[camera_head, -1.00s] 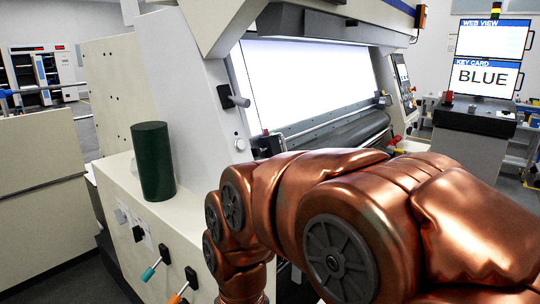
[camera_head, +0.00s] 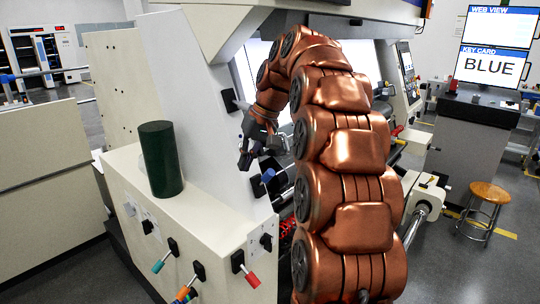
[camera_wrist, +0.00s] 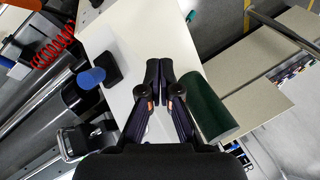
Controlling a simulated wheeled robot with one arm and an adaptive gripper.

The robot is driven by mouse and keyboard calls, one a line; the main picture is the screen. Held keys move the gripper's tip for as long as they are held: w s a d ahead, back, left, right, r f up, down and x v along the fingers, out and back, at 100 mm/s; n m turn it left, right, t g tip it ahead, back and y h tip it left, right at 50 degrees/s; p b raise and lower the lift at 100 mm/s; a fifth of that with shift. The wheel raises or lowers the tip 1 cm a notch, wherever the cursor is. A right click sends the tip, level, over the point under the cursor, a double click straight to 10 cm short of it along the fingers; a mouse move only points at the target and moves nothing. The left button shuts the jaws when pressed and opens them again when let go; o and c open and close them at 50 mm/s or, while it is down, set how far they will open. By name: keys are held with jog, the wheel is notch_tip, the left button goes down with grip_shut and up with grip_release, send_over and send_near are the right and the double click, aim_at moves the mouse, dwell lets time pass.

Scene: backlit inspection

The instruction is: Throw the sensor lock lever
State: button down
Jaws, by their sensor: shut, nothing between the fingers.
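No lever has a readable label, so I cannot tell by name which is the sensor lock lever. A blue-handled lever (camera_head: 266,177) on a black base stands out from the machine's pale side wall; it also shows in the wrist view (camera_wrist: 91,77), left of my fingers. My gripper (camera_head: 244,160) is just above and left of it in the head view, apart from it. In the wrist view my gripper (camera_wrist: 160,68) is shut and empty. A black-based lever (camera_head: 231,101) sits higher on the wall. Teal (camera_head: 160,265), orange (camera_head: 182,293) and red (camera_head: 250,279) handled levers are on the lower front panel.
A dark green cylinder (camera_head: 161,160) stands on the pale ledge, right of my fingers in the wrist view (camera_wrist: 207,108). A screen (camera_head: 492,66) reads "KEY CARD BLUE". A wooden stool (camera_head: 489,193) stands at right. Rollers lie beyond my arm.

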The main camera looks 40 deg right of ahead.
jog(key=w+d+r+t+p, duration=0.1)
jog(key=w+d+r, duration=0.15)
jog(key=d, duration=0.45)
jog(key=w+d+r+t+p, duration=0.1)
jog(key=d+r+p, duration=0.15)
jog(key=d, duration=0.35)
jog(key=b, duration=0.7)
send_over(266, 178)
jog(key=w+d, duration=0.4)
jog(key=shift+f, duration=4.1)
jog(key=shift+s+a+f+m+h+p, duration=0.2)
jog(key=shift+s+a+f, duration=0.1)
jog(key=shift+s+f, duration=0.2)
jog(key=shift+s+a+f+m+h+p, duration=0.1)
jog(key=shift+s+a+f+m+h, duration=0.1)
jog(key=shift+s+a+f, duration=0.3)
jog(key=shift+s+d+r, duration=0.1)
jog(key=shift+d, duration=0.1)
jog(key=shift+s+b, duration=0.1)
jog(key=shift+b, duration=0.3)
